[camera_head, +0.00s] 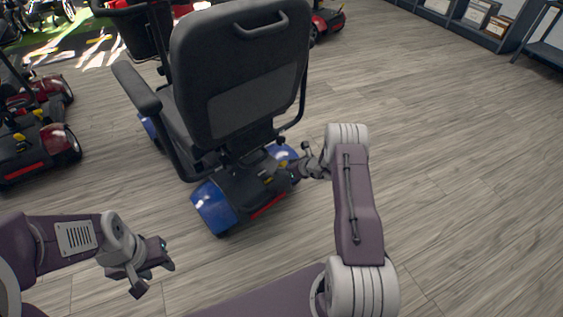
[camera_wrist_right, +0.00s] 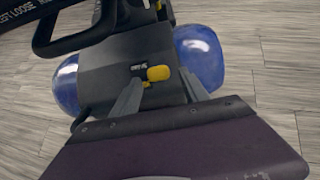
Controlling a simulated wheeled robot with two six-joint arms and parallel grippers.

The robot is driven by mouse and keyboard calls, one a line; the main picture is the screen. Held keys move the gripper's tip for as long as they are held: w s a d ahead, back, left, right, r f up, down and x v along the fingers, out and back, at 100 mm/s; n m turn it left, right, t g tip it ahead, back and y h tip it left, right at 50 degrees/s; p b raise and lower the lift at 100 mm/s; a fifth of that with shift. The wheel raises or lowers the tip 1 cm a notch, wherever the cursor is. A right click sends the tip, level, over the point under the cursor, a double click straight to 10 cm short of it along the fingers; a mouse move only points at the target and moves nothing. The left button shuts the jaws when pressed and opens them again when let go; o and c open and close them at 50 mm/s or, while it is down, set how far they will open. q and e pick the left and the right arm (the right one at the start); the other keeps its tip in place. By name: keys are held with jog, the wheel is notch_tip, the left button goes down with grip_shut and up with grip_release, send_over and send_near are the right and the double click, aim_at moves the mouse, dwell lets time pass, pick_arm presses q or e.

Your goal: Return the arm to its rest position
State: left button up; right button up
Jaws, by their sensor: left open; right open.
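My right arm (camera_head: 358,205) reaches forward, and its gripper (camera_head: 293,172) is at the rear of a blue scooter (camera_head: 215,206) with a black seat (camera_head: 240,75). In the right wrist view the open right gripper (camera_wrist_right: 160,98) points at the scooter's black rear housing (camera_wrist_right: 110,70). A yellow lever (camera_wrist_right: 158,73) shows between and just beyond the fingertips; I cannot tell whether they touch it. My left gripper (camera_head: 152,268) is open and empty over the floor at lower left.
Red scooters (camera_head: 40,125) stand at the left, and another red one (camera_head: 325,22) is behind the blue scooter. Shelves (camera_head: 480,20) line the back right. The wooden floor (camera_head: 450,150) at the right is clear. The seat's armrest (camera_head: 137,88) sticks out at its left.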

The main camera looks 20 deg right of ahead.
pick_arm(q)
jog(key=shift+r, duration=0.7)
pick_arm(e)
jog(key=v, duration=0.2)
jog(key=shift+s+r, duration=0.15)
jog(key=shift+s, duration=0.1)
jog(key=s+a+r+n+g+y, duration=0.2)
jog(key=s+a+r+n+g, duration=0.4)
jog(key=s+a+r+n, duration=0.7)
jog(key=s+r+n+g+h, duration=0.1)
jog(key=s+r+n+h, duration=0.1)
jog(key=s+n, duration=0.65)
jog(key=s+r+n+g+h, duration=0.1)
jog(key=s+r+n+h, duration=0.15)
jog(key=s+n, duration=0.65)
pick_arm(q)
notch_tip(320, 180, up, 38)
jog(key=p, duration=3.8)
jog(key=shift+p, duration=0.3)
pick_arm(e)
notch_tip(320, 180, up, 38)
jog(key=w+d+n, duration=0.1)
